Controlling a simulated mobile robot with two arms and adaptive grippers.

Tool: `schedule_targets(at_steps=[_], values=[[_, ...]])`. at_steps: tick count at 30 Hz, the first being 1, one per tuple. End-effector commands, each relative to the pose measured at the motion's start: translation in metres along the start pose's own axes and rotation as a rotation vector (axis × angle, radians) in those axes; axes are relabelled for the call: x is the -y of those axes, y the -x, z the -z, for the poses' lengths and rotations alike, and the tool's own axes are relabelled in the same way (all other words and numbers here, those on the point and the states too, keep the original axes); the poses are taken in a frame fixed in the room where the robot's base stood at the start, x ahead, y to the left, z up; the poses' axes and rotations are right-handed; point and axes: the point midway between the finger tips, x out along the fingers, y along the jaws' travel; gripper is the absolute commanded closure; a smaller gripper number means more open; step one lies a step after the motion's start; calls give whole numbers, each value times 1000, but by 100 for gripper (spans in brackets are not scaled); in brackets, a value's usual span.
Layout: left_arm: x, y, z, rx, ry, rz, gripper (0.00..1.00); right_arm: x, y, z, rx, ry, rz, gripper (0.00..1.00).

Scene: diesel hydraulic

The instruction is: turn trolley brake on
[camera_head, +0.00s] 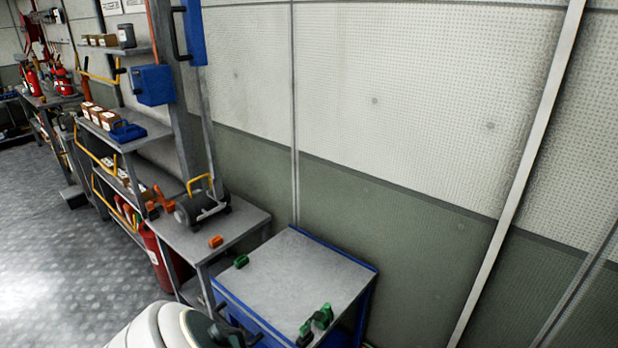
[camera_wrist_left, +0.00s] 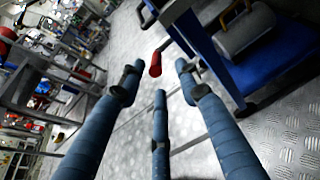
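In the left wrist view, a blue trolley-like body (camera_wrist_left: 262,78) is at the upper right, with a grey drum-shaped part on it. A red-ended lever (camera_wrist_left: 155,66) hangs beside the body, just beyond the fingertips in the picture. My left gripper (camera_wrist_left: 158,85) has three blue-grey fingers spread apart, with nothing between them; no contact with the lever shows. In the head view, a blue-framed trolley with a grey top (camera_head: 290,275) stands against the wall. My white arm (camera_head: 160,328) is at the bottom edge, left of it. My right gripper is not in view.
Green parts (camera_head: 318,318) lie at the trolley top's front right. A grey bench (camera_head: 215,228) with a dark roller-like machine (camera_head: 203,208) stands left of the trolley. Shelves and a red extinguisher (camera_head: 158,258) are further left. Open metal floor (camera_head: 55,245) lies at the left.

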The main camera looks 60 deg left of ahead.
Motion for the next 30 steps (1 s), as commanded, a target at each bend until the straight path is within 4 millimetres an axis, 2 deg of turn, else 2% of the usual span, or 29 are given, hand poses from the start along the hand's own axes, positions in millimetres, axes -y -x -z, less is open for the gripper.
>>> schedule_targets(at_steps=[3, 9, 30], values=[[2, 28, 0, -2, 2, 3, 66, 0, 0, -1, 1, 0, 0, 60], [2, 44, -1, 1, 1, 4, 66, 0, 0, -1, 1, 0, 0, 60], [2, 48, 0, 1, 2, 1, 66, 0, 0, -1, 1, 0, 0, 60]])
